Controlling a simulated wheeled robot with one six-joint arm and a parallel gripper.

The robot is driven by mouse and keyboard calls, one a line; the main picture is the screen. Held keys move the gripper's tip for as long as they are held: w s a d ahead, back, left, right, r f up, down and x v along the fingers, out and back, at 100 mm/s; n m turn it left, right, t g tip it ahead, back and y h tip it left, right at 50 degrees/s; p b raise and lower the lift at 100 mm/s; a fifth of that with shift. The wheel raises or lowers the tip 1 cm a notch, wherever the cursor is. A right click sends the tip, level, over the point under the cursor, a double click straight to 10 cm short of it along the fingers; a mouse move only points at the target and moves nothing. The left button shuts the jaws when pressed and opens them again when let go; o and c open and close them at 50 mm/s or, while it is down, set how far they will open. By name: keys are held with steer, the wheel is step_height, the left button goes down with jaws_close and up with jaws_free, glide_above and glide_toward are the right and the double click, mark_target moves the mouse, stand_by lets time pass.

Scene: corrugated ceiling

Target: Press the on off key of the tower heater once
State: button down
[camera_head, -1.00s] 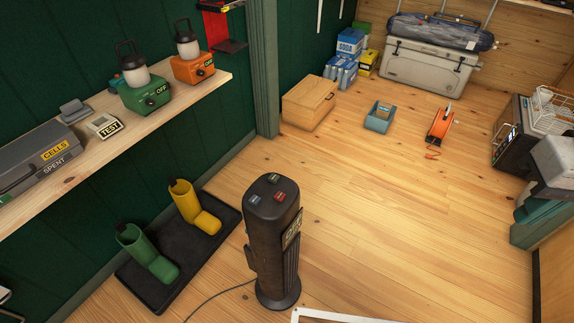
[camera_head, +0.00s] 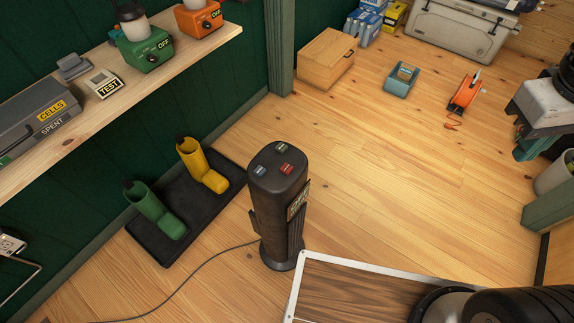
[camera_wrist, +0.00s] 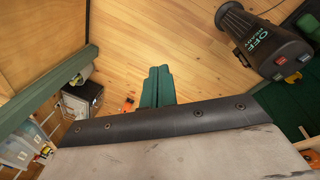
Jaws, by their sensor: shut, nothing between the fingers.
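The dark tower heater (camera_head: 276,215) stands upright on the wooden floor in the head view's middle. Its top carries a red key (camera_head: 286,169), a blue-grey key (camera_head: 261,170) and a greenish key (camera_head: 281,148); their markings are too small to read. A side display (camera_head: 298,200) reads OFF. In the wrist view the heater (camera_wrist: 262,40) is at upper right, with its red key (camera_wrist: 304,57) visible. My gripper (camera_wrist: 157,72) has its teal fingers shut and empty, pointing at the floor, apart from the heater. In the head view it is at the right (camera_head: 522,145), well away from the heater.
A black boot tray (camera_head: 165,245) with green and yellow boots lies left of the heater. A cable (camera_head: 190,270) trails from the heater. A shelf (camera_head: 200,55) runs along the left wall.

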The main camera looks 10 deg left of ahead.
steer(key=w+a+f+n+t+h, duration=0.1)
steer(key=w+a+f+n+h, duration=0.15)
steer(key=w+a+n, duration=0.3)
steer(key=n+t+y, duration=0.2)
steer(key=n+t, duration=0.5)
steer(key=n, duration=0.8)
glide_above(284, 171)
step_height(284, 171, down, 14)
steer(key=shift+f, duration=0.2)
steer(key=shift+f, duration=0.1)
steer(key=shift+f, duration=4.3)
steer(key=shift+f, duration=0.1)
steer(key=shift+f, duration=0.3)
